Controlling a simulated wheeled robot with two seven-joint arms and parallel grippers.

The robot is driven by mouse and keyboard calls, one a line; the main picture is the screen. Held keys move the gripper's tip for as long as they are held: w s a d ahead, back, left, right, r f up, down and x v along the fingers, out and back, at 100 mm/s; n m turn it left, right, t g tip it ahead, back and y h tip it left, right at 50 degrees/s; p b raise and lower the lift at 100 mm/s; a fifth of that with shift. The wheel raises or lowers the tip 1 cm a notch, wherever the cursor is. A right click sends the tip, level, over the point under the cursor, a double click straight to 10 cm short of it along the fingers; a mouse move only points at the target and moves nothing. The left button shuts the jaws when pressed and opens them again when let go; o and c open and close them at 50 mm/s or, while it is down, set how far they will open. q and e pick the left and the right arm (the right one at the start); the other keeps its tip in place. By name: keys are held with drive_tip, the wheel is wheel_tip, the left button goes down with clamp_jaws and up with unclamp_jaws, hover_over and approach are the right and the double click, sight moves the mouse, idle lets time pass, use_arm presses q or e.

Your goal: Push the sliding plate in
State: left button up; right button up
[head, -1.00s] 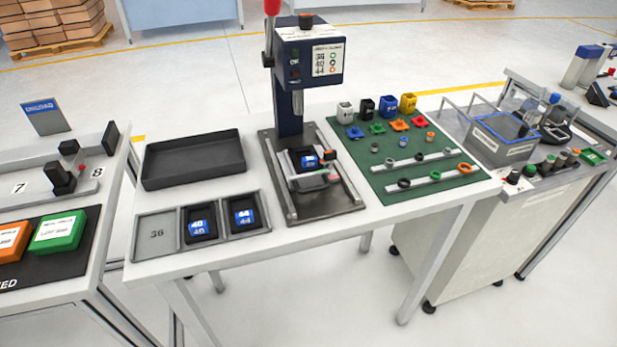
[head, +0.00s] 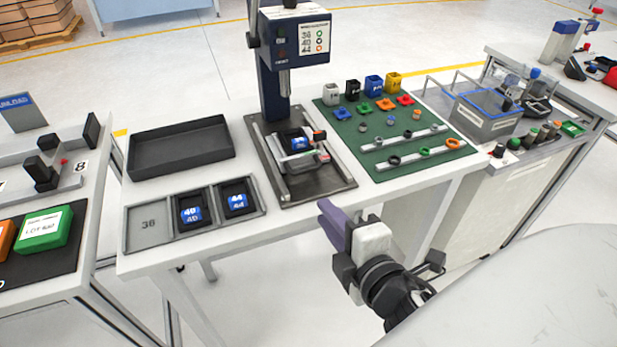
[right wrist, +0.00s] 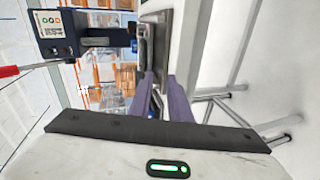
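The sliding plate (head: 297,157) lies between the rails on the dark base of the press. It carries a dark block with a blue label (head: 299,143) and has a pale bar with a red end along its front. My right gripper (head: 327,210) is in front of the press base, near the table's front edge, apart from the plate. In the right wrist view, its two purple fingers (right wrist: 162,78) stand apart with nothing clearly held between them. The press base (right wrist: 185,35) shows ahead of the fingertips; the plate is hard to make out there. My left gripper is not seen.
The press column (head: 272,85) stands behind the plate. A green mat (head: 375,160) with colored parts lies to its right. A black tray (head: 180,150) and a compartment tray (head: 150,225) are at the left. White tabletop is clear before the base.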

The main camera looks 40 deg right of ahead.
sight(307, 171)
drive_tip(key=shift+n+t+h, duration=0.3)
drive_tip(key=shift+n+h, duration=0.1)
drive_tip(key=w+d, duration=0.1)
drive_tip(key=w, duration=0.2)
drive_tip(key=w+d+b, duration=0.1)
drive_tip(key=w, duration=0.2)
drive_tip(key=w+d, duration=0.1)
drive_tip(key=w, duration=0.2)
drive_tip(key=shift+w+r, duration=0.3)
drive_tip(key=shift+w, duration=0.15)
clamp_jaws()
